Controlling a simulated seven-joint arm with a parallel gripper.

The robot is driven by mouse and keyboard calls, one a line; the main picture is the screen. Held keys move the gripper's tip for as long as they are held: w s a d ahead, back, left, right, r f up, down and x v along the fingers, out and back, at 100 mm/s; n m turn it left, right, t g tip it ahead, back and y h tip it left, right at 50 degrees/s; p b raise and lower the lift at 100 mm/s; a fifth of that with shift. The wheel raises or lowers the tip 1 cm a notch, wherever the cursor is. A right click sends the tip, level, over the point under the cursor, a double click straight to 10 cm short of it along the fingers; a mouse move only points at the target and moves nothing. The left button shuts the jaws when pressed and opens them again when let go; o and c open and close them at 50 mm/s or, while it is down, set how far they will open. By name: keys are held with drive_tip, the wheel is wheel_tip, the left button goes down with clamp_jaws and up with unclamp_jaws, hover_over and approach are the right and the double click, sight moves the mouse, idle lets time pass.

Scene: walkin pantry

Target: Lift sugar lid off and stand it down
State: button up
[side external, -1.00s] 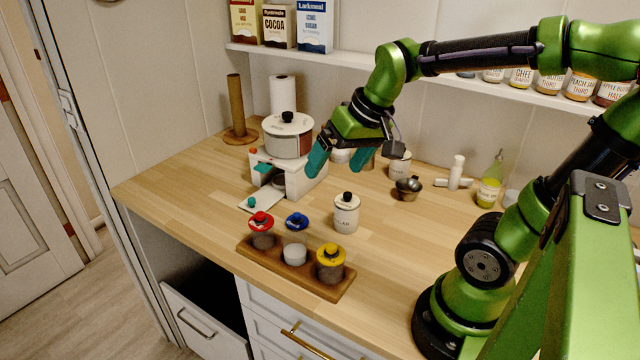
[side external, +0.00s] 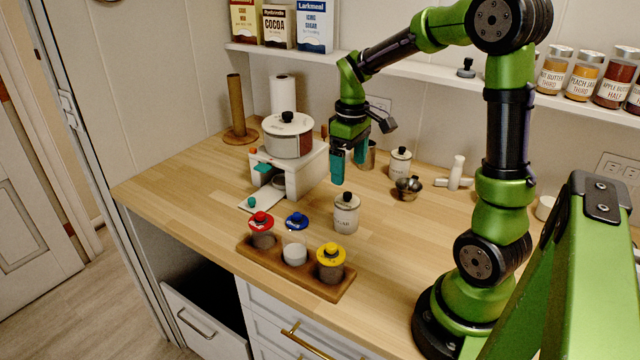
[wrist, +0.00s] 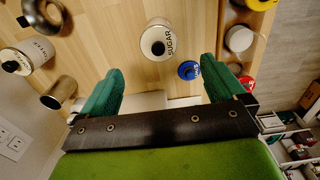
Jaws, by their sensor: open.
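The sugar canister (side external: 346,217) is a cream pot with dark lettering, standing upright on the wooden counter. Its lid (side external: 346,199) is on top and has a black knob. In the wrist view the sugar canister (wrist: 168,32) shows from above, with the lid's dark knob (wrist: 158,48) facing me. My gripper (side external: 348,172) has teal fingers pointing down, above and behind the canister in the side view. In the wrist view my gripper (wrist: 160,92) is open and empty, with the canister beyond the fingertips and between their lines. Nothing touches the lid.
A white stand with a pot (side external: 288,138) is at left. Another lidded canister (side external: 400,163) and a metal cup (side external: 408,187) are behind right. Counter right of the canister is clear.

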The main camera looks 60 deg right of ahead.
sight(348, 193)
wheel_tip(348, 193, down, 9)
drive_tip(key=shift+w+d+r, duration=0.1)
drive_tip(key=shift+d, duration=0.05)
idle(0.4)
drive_tip(key=shift+c, duration=0.3)
drive_tip(key=c, duration=1.1)
drive_tip(key=shift+o, duration=0.2)
